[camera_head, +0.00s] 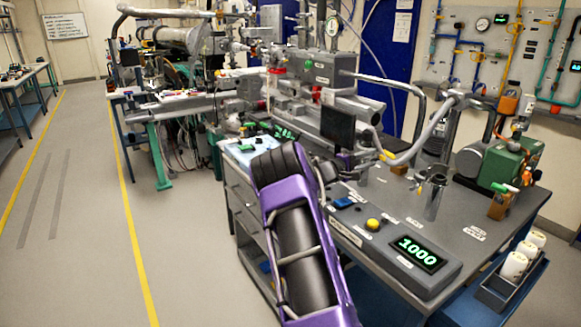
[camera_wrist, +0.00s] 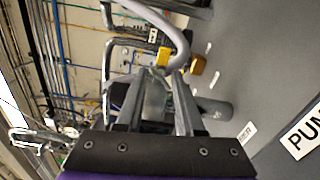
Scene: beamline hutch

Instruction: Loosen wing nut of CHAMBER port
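A yellow clamp piece (camera_head: 387,155) sits at the end of a thick grey hose (camera_head: 425,135) above the bench. In the wrist view the clamp (camera_wrist: 162,57) shows just past my fingertips, below the curved hose (camera_wrist: 170,25). I cannot make out a separate wing nut or read a CHAMBER label. My gripper (camera_wrist: 160,78) points toward the clamp, with its two grey fingers apart and a pale thing visible between or behind them. I cannot tell whether they touch it.
A metal cylinder (camera_head: 434,198) stands on the grey bench right of my gripper. A control box with a yellow button (camera_head: 374,223) and a green display (camera_head: 418,254) lies at the front. A dark monitor (camera_head: 337,126) stands close behind my wrist. A green pump (camera_head: 500,162) is at right.

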